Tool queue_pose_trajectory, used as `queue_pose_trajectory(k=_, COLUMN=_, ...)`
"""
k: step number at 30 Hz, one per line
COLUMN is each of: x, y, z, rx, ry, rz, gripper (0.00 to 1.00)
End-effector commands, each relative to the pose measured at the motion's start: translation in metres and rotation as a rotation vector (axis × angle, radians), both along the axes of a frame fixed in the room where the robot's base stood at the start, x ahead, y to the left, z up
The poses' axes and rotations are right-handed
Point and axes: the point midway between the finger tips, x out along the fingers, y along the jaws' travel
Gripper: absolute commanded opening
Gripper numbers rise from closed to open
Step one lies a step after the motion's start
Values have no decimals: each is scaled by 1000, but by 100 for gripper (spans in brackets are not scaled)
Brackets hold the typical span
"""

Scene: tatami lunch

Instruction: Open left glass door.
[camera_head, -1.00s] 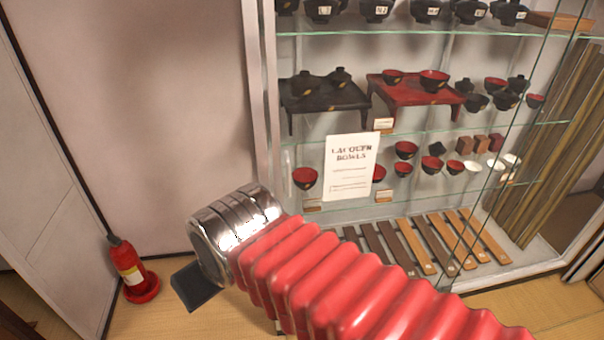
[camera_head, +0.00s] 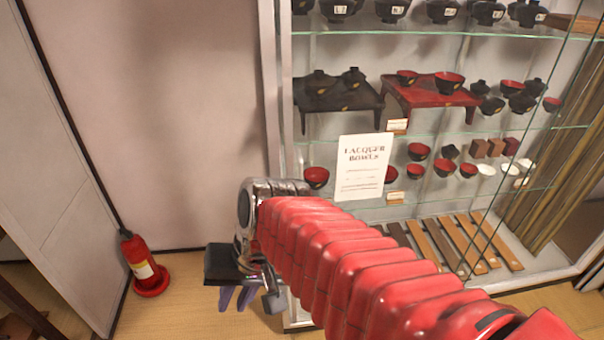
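The glass-fronted display cabinet fills the right half of the view, with its pale upright frame (camera_head: 270,90) at the left side. The left glass door (camera_head: 345,115) appears to be the clear pane in front of the shelves; thin dark upright lines show toward the right. I cannot make out a handle or any gap. A white "Lacquer Bowls" sign (camera_head: 362,168) shows at the pane. My red ribbed arm reaches in from the lower right. My gripper (camera_head: 240,298) points down near the cabinet's lower left corner, its purple-grey fingers partly hidden; their opening is unclear.
Bowls, small tables and wooden boxes stand on the glass shelves.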

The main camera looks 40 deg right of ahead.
Motion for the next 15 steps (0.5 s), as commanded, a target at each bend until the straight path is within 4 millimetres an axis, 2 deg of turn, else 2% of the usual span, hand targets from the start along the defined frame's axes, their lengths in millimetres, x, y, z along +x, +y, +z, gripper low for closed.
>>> queue_pose_trajectory(k=6, x=6, y=-3, z=-15, rx=268, ry=117, rz=-279, gripper=17)
queue_pose_trajectory(k=15, x=31, y=-20, z=-14, rx=656, ry=202, rz=-653, gripper=17)
